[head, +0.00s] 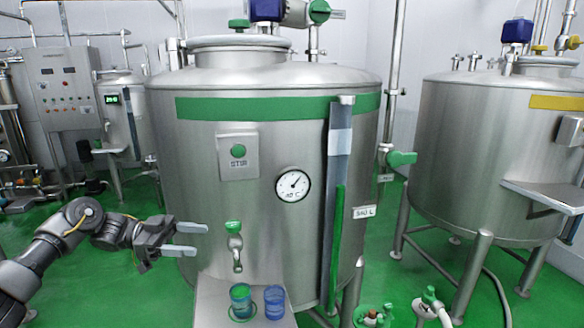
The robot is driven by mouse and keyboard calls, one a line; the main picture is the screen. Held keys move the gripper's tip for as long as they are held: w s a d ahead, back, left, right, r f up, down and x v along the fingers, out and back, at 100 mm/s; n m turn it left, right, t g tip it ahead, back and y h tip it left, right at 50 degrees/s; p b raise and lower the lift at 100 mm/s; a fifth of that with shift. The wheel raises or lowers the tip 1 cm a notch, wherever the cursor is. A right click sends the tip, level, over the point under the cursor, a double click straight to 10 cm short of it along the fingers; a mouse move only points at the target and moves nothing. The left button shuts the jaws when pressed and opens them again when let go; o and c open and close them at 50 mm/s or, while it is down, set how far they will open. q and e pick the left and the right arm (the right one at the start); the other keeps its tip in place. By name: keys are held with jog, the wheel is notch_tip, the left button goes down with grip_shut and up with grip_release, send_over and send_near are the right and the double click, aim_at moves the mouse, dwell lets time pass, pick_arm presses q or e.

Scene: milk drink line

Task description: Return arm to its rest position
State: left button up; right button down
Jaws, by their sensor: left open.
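My left gripper (192,239) is in front of the left side of the large steel tank (265,130). Its two pale fingers point right, are apart, and have nothing between them. The tank's tap (236,250), with a green top, is to the right of the fingertips. Below the tap, a green-tinted cup (240,298) and a blue cup (275,302) stand side by side on a small steel shelf (215,305). The gripper is above and left of the cups, apart from them. My right gripper is not in view.
The tank carries a STIR button (238,151), a dial gauge (293,185) and a vertical level strip (338,200). A second tank (480,150) with a side shelf (555,194) stands at right. A control cabinet (65,85) is at back left. Green-handled valves (430,298) are at lower right.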

pick_arm(q)
jog(key=s+d+f+n+t+y, duration=0.1)
jog(key=s+d+f+t+y, duration=0.25)
jog(key=d+f, duration=0.65)
jog(key=s+d+f+n+t+y, duration=0.2)
jog(key=d+f+t, duration=0.35)
jog(key=f, duration=0.85)
jog(key=s+a+f+n+g+y, duration=0.2)
jog(key=s+a+f+n+y, duration=0.15)
jog(key=s+a, duration=0.45)
jog(key=s+a+f+n+g+y, duration=0.1)
jog(key=s+a+f+n+y, duration=0.3)
jog(key=s, duration=0.9)
jog(key=s+a+f+n+g+y, duration=0.2)
jog(key=s+a+f+n+y, duration=0.25)
jog(key=s, duration=0.55)
jog(key=s+a+f+n+g+b, duration=0.1)
jog(key=s+f+g+b, duration=0.2)
jog(key=f, duration=2.7)
jog(key=s+a+f+b, duration=0.1)
jog(key=s+f, duration=0.6)
jog(key=f, duration=0.1)
jog(key=s+a+f+b, duration=0.2)
jog(key=s+f, duration=0.6)
jog(key=shift+s+a+t, duration=0.2)
jog(key=shift+a+t, duration=0.1)
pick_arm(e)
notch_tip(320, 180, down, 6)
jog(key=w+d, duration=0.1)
